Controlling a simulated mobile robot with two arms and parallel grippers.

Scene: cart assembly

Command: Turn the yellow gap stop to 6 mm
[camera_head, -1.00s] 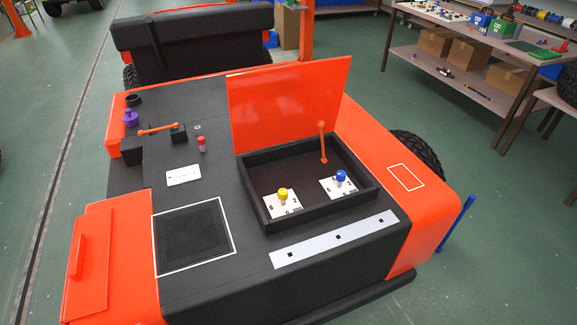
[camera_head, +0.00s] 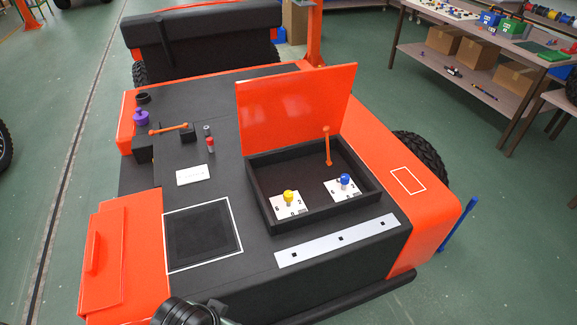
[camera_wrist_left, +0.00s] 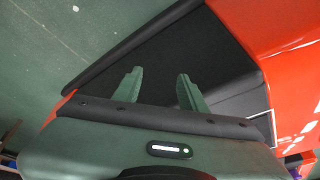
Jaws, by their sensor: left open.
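The yellow gap stop (camera_head: 288,197) is a yellow knob on a white marked plate (camera_head: 288,207) inside the black open-topped box on the cart. Its pointer and scale figures are too small to read. In the left wrist view my left gripper (camera_wrist_left: 158,82) is open, with nothing between its two fingers, over the dark front of the cart. In the head view only a dark part of my arm (camera_head: 190,312) shows at the bottom edge, well below the box. My right gripper is in neither view.
A blue knob (camera_head: 345,180) on its own plate sits right of the yellow one. The orange lid (camera_head: 295,108) stands open behind the box, and an orange lever (camera_head: 327,145) rises inside it. A white strip (camera_head: 338,240) lies in front.

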